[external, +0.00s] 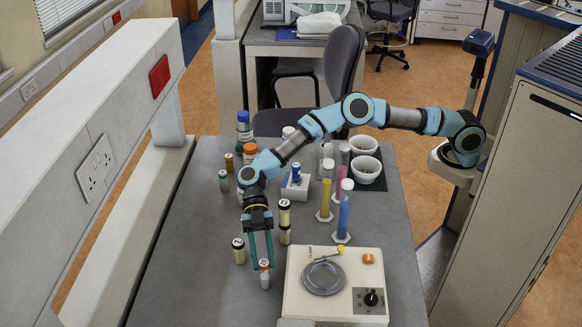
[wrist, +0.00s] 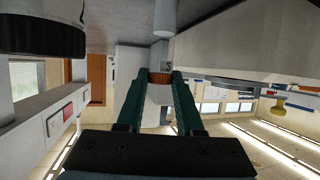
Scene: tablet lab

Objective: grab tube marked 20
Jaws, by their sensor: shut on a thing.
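My gripper (external: 262,260) points down at the near part of the grey table, left of the white scale. Two more cream tubes (external: 284,218) stand close together behind and to the right. Their marks are unreadable too.
The white scale (external: 300,299) with a grey pan stands close to the right. Tall cylinders with blue (external: 344,216), pink and yellow contents stand behind it. Several bottles (external: 245,133) and a small tube (external: 223,181) stand farther back. The table's front left (external: 190,285) is clear.

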